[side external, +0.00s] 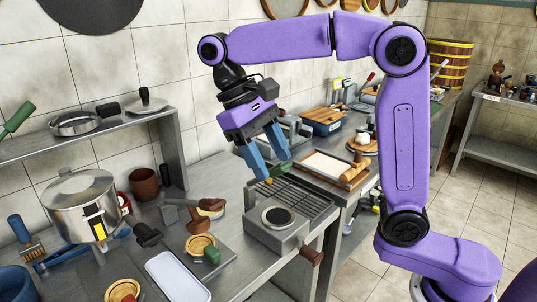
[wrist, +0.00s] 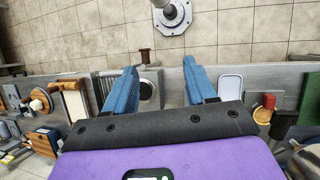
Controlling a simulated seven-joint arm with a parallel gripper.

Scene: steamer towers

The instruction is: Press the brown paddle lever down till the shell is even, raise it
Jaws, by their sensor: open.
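The brown paddle lever (side external: 312,256) sticks out from the front of a grey boxy appliance (side external: 268,236) at the counter edge. In the wrist view the lever (wrist: 146,56) shows left of centre, between my fingers. A round dark plate with a pale rim (side external: 278,216) is set in the appliance's top; I cannot tell whether this is the shell or whether it is even. My gripper (side external: 273,168) is open and empty, with blue fingers pointing down. It is above and behind the appliance, apart from the lever. It also shows in the wrist view (wrist: 160,66).
A slatted metal grate (side external: 300,190) lies behind the appliance. A white tray (side external: 178,277) and a small board with a round brown-rimmed dish (side external: 200,246) lie to its left. A steel pot (side external: 82,203) stands further left. Open floor lies beyond the counter edge.

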